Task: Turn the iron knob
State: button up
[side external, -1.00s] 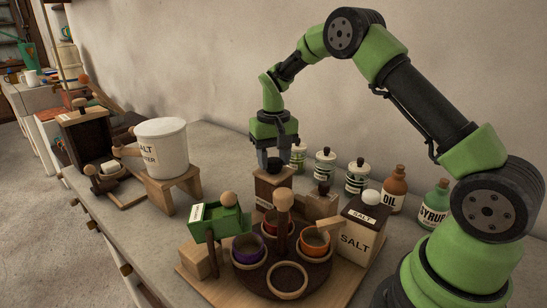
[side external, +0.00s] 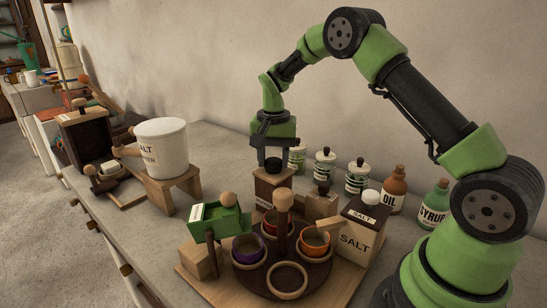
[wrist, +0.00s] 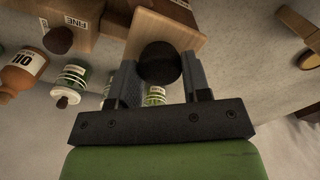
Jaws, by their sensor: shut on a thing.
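The iron knob (side external: 273,164) is a dark round knob on top of a wooden box (side external: 271,186) at the back of the wooden board. My gripper (side external: 275,156) points straight down over this box, with one finger on each side of the knob. In the wrist view the knob (wrist: 159,62) sits between the two grey finger pads (wrist: 160,80), and my gripper is shut on it. The box's pale wooden top shows behind the knob there.
A round dark carousel with coloured cups and a wooden post (side external: 284,200) stands in front. A salt box (side external: 361,225) is to the right, a green tray (side external: 215,220) to the left. Striped jars (side external: 325,165) and an oil bottle (side external: 394,190) line the wall behind.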

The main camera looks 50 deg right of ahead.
aim_at(273, 160)
jog(key=o, duration=0.9)
notch_tip(273, 160, up, 9)
jog(key=shift+r, duration=0.5)
